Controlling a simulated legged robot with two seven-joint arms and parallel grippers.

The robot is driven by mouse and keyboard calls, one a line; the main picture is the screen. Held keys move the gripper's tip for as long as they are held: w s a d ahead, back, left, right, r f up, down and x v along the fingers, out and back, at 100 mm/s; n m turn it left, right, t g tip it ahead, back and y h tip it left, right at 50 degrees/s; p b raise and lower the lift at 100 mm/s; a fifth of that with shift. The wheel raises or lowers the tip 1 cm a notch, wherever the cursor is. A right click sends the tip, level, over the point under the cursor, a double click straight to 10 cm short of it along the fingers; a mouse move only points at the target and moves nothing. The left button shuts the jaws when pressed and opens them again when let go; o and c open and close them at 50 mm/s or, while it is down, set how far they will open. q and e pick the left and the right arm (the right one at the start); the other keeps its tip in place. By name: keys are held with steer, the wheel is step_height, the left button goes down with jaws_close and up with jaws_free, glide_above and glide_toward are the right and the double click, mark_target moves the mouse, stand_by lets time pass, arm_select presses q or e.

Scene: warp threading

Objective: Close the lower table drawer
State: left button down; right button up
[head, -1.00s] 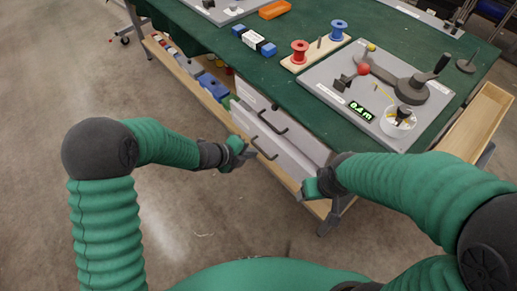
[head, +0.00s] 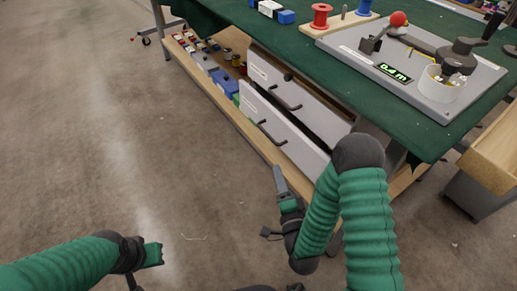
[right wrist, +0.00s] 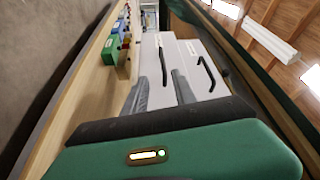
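The lower drawer (head: 287,138) has a white front with a dark handle (head: 272,133). Its front stands out past the upper drawer (head: 300,92), with a dark gap between them. My right gripper (head: 279,178) is in front of the lower drawer's near end, fingers pointing toward the drawers. In the right wrist view its two fingers (right wrist: 160,92) are apart with nothing between them, and white drawer fronts (right wrist: 172,62) lie ahead. Contact with the drawer cannot be told. My left gripper (head: 148,258) is low at the left over bare floor, away from the drawers; its opening is unclear.
The green table (head: 300,50) carries a grey board (head: 410,75) and spools. A wooden lower shelf (head: 235,112) holds small items left of the drawers. A wooden tray (head: 490,155) is at the right. The floor in front is clear.

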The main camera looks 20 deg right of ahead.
mark_target(267, 133)
steer(key=w, duration=0.5)
steer(key=w+b, duration=0.1)
steer(key=w, duration=0.4)
steer(key=w+d+r+b, duration=0.1)
steer(key=w, duration=0.5)
steer(key=shift+w, duration=0.1)
steer(key=shift+w+r, duration=0.25)
steer(key=shift+w, duration=0.1)
steer(key=c, duration=0.7)
jaws_close()
steer(key=shift+s+f, duration=0.1)
steer(key=shift+f, duration=0.1)
